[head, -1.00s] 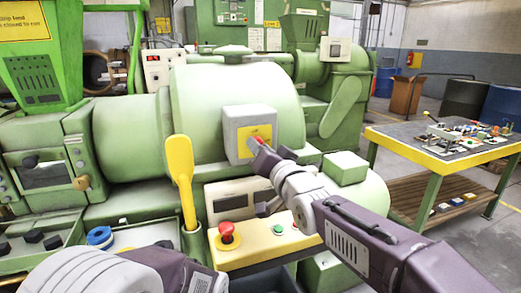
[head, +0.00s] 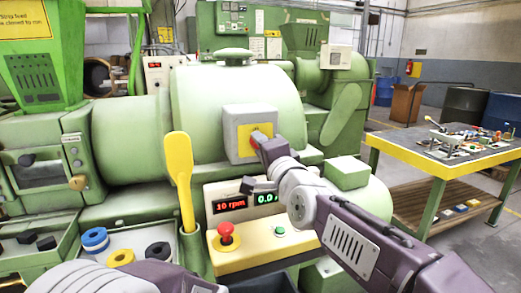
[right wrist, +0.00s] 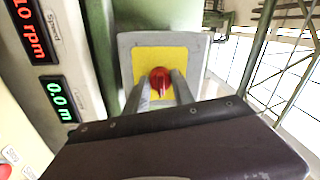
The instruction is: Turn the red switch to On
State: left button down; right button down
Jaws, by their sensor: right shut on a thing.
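The red switch (head: 255,138) is a round knob on a yellow plate (head: 243,152) on the front of a grey box (head: 232,125), fixed to the green extruder. In the right wrist view the red switch (right wrist: 160,80) sits between the two fingers of my right gripper (right wrist: 163,88), which is shut on it. In the head view my right gripper (head: 260,141) covers part of the switch. The display panel (head: 212,193) below the box is lit, reading "10 rpm" and "0.0".
A yellow lever (head: 180,165) stands left of the display panel. A yellow control box (head: 250,258) with a red mushroom button (head: 226,232) and a green button (head: 279,231) is below. Blue and yellow rings lie at lower left. A workbench (head: 420,157) stands at right.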

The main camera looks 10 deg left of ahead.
jog(key=shift+m, duration=0.3)
dwell(0.4)
jog(key=c, duration=1.1)
grip_release()
jog(key=b+v, duration=0.1)
jog(key=v, duration=0.8)
jog(key=shift+s, duration=0.1)
